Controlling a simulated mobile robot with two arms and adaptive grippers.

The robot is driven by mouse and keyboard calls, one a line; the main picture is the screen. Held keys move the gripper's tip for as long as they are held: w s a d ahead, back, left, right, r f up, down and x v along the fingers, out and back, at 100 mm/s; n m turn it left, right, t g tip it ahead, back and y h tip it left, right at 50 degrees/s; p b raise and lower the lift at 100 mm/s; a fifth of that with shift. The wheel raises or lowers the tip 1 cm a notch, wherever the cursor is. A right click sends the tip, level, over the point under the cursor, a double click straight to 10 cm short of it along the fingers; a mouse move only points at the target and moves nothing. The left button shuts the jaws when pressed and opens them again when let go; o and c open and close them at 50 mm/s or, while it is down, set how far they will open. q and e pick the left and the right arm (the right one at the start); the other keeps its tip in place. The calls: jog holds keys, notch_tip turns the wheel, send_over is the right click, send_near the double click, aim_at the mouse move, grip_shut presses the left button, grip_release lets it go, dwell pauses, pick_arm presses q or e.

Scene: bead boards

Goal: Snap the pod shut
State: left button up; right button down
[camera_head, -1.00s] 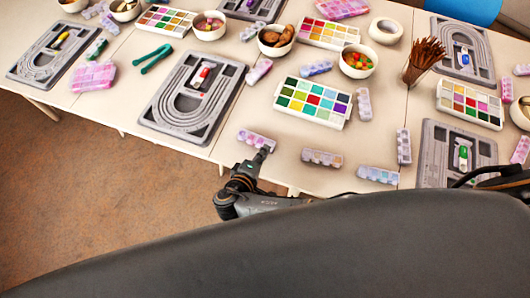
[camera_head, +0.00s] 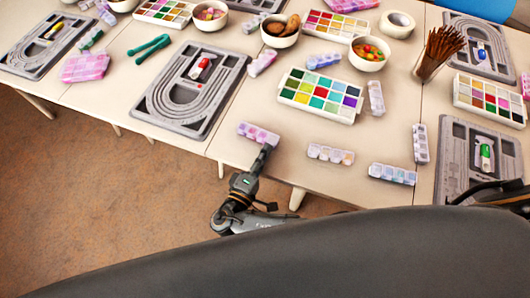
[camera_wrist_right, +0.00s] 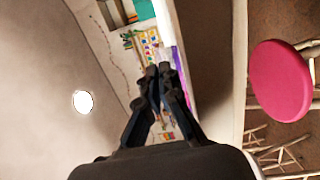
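No frame clearly marks out the pod.
Grey bead boards (camera_head: 190,92) lie on the table, one with a red item (camera_head: 203,64), another with a green one (camera_head: 485,152). Palettes (camera_head: 321,94), bowls (camera_head: 369,54) and a brush cup (camera_head: 431,62) crowd the table. A pink stool (camera_wrist_right: 280,80) shows in the right wrist view.

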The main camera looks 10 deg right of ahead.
jog(key=c, duration=1.6)
grip_release()
jog(key=shift+o, duration=0.2)
jog(key=shift+s, duration=0.1)
jog(key=shift+f, duration=0.15)
